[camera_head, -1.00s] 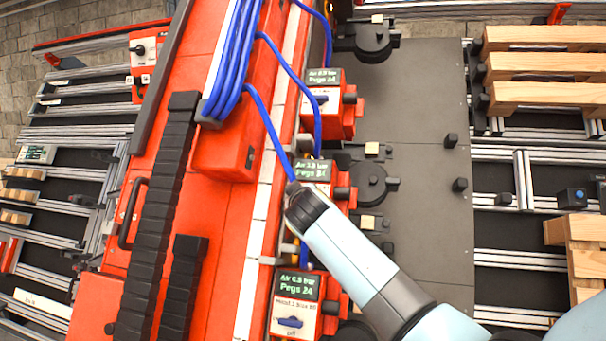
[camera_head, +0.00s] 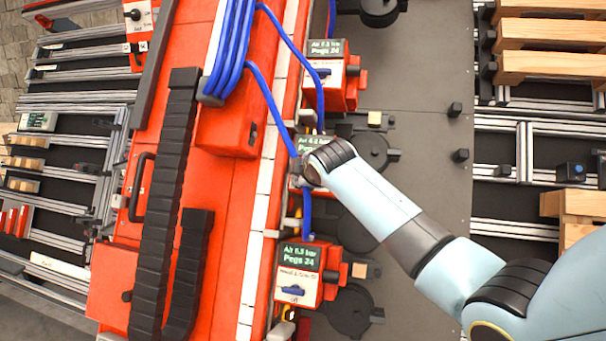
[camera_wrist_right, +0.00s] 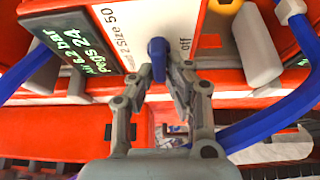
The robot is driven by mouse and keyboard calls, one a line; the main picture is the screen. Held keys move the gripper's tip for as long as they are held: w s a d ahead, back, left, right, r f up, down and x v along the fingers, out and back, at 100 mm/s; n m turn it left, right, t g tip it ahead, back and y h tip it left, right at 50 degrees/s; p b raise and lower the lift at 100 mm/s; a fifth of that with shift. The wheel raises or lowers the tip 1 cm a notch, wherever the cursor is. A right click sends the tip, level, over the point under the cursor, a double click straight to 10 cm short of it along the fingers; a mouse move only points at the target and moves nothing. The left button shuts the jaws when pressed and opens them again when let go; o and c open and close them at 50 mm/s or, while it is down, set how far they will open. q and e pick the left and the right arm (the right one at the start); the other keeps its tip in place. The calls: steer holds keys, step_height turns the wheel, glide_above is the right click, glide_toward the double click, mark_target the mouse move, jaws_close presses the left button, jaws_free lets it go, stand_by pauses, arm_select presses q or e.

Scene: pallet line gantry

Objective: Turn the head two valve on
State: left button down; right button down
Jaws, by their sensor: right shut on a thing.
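The head two unit is a red box with a green-lettered display (camera_wrist_right: 75,48) and a white label (camera_wrist_right: 128,25) reading "Head 2 Size 50" in the right wrist view. Its blue valve knob (camera_wrist_right: 157,48) sits on the label, with the word "off" beside it. My right gripper (camera_wrist_right: 166,76) is shut on the blue knob, one finger on each side. In the head view my right wrist covers most of the head two unit, and its display (camera_head: 311,144) shows only in part. The knob and the right gripper's fingers are hidden there. My left gripper is not in view.
Similar units stand above (camera_head: 333,80) and below (camera_head: 306,275) in the head view, each with a blue knob. Blue hoses (camera_head: 271,105) run close to the head two unit. Black round fixtures stand on the grey plate (camera_head: 428,100) to the right.

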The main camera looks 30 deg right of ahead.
stand_by(0.6)
steer(key=c, duration=1.3)
jaws_free()
steer(key=shift+a+n, duration=0.1)
steer(key=shift+n, duration=0.2)
steer(key=shift+c, duration=0.2)
steer(key=v, duration=1.2)
